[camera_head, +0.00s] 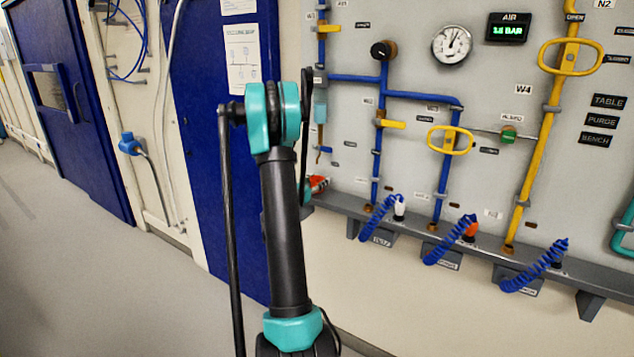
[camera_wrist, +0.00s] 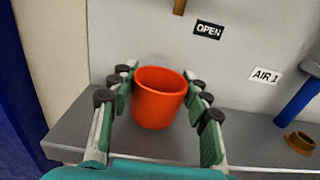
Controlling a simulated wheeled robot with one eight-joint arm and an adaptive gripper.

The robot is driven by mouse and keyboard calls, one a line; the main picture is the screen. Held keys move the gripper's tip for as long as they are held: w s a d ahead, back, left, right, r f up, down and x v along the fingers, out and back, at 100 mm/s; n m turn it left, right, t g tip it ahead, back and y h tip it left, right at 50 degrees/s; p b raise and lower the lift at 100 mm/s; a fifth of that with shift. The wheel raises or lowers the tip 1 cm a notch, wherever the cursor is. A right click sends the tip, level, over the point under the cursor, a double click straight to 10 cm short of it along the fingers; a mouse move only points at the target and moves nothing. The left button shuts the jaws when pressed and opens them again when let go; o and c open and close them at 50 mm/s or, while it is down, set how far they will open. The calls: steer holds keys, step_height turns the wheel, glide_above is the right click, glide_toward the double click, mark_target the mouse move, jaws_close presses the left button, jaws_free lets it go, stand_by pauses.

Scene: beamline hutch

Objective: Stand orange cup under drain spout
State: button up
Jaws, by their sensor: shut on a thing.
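The orange cup (camera_wrist: 158,102) is upright between the fingers of my gripper (camera_wrist: 160,100) in the wrist view. My gripper is shut on it, one finger at each side. In the head view a bit of the cup (camera_head: 319,183) shows beside my arm at the left end of the shelf; my arm hides most of the gripper. The brownish drain spout (camera_wrist: 180,6) hangs at the top of the wrist view, above and slightly right of the cup. It also shows in the head view (camera_head: 318,156), above the cup. I cannot tell whether the cup's base touches the shelf.
The grey shelf (camera_wrist: 75,130) runs along the panel's foot. A blue pipe (camera_wrist: 298,102) with a brass foot stands to the right of the cup. Several blue coiled hoses (camera_head: 450,240) hang further right. A dark blue door panel (camera_head: 205,130) is on the left.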

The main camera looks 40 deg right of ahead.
steer(key=shift+f, duration=0.15)
steer(key=o, duration=1.2)
